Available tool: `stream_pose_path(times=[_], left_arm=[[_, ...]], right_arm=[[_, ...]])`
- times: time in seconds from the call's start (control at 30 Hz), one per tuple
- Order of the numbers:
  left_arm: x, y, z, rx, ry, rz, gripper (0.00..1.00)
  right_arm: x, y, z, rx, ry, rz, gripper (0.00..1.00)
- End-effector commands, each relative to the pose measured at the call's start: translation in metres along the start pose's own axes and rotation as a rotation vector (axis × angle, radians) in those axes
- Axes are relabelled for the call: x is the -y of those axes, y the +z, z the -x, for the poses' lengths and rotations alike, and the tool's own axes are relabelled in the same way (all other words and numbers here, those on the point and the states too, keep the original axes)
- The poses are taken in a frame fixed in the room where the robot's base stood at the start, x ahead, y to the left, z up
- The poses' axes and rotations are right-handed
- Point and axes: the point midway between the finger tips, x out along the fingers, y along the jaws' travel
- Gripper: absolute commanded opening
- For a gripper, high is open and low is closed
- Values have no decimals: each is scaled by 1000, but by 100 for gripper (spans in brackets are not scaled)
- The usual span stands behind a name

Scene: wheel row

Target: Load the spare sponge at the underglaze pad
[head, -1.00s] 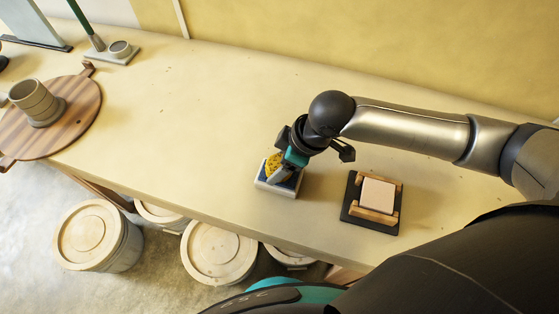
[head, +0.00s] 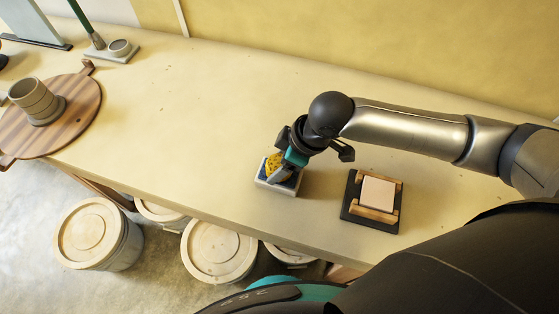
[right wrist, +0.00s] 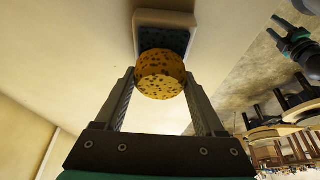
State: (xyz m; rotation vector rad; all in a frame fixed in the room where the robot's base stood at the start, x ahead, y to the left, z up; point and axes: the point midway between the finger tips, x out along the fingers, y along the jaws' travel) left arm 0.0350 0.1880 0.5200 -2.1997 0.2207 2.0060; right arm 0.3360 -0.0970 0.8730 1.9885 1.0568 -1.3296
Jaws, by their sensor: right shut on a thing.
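My right gripper (head: 282,170) is shut on a round yellow sponge with dark specks (head: 273,163). The sponge also shows between the two fingers in the right wrist view (right wrist: 160,75). It is at the underglaze pad, a dark blue speckled surface (right wrist: 170,38) in a pale, shallow tray (head: 275,188). The sponge and fingers hide part of the pad. I cannot tell whether the sponge touches it. A dark and teal part at the upper right of the right wrist view looks like my left gripper (right wrist: 296,36); its jaws are unclear.
Right of the pad, a dark board (head: 361,217) carries a wooden cradle with a pale pink block (head: 378,193). A round wooden board (head: 85,115) with a grey cup (head: 36,100) is far left. The table middle is clear. Lidded tubs (head: 218,250) stand below the front edge.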

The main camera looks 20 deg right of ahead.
Motion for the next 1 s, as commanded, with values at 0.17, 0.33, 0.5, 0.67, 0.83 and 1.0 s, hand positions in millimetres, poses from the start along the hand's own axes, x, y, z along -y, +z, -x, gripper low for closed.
stream_pose_path(times=[0.17, 0.33, 0.5, 0.67, 0.83, 1.0], left_arm=[[0, 0, 1, 0, 0, 0, 50], [0, 0, 2, 0, 0, 0, 50], [0, 0, 3, 0, 0, 0, 50], [0, 0, 4, 0, 0, 0, 50], [0, 0, 5, 0, 0, 0, 50], [0, 0, 6, 0, 0, 0, 50]], right_arm=[[0, 0, 0, 0, 0, 0, 27], [0, 0, 0, 0, -1, 0, 27], [0, 0, 0, 0, -1, 0, 27], [0, 0, -1, 0, -1, 0, 27], [0, 0, -1, 0, -1, 0, 27], [0, 1, -1, 1, -1, 0, 27]])
